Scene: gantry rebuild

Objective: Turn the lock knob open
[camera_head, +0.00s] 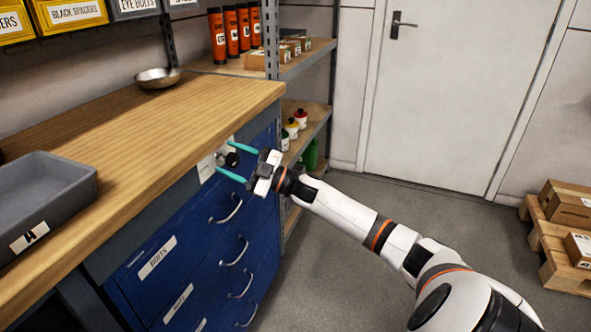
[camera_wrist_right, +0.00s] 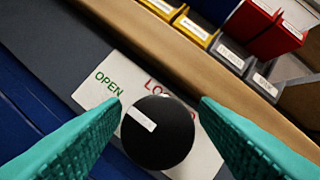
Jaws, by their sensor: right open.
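The lock knob (camera_wrist_right: 158,132) is a round black knob with a white mark, mounted on a white plate (camera_wrist_right: 92,94). The plate reads OPEN in green, and a partly hidden red word begins with LO. The white mark lies on the knob's left side in the wrist view, toward the green word. In the head view the knob (camera_head: 232,159) is on the front of the blue cabinet, under the worktop. My right gripper (camera_head: 244,164) is open, with its teal fingers on either side of the knob. In the wrist view the fingers (camera_wrist_right: 160,118) look apart from it.
The wooden worktop (camera_head: 130,125) overhangs the blue drawer cabinet (camera_head: 190,255). A grey tray (camera_head: 60,204) and a metal bowl (camera_head: 157,78) are on it. Shelves (camera_head: 312,112) with bottles stand behind. Floor (camera_head: 350,235) is clear around my right arm; a pallet (camera_head: 553,250) with boxes is at right.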

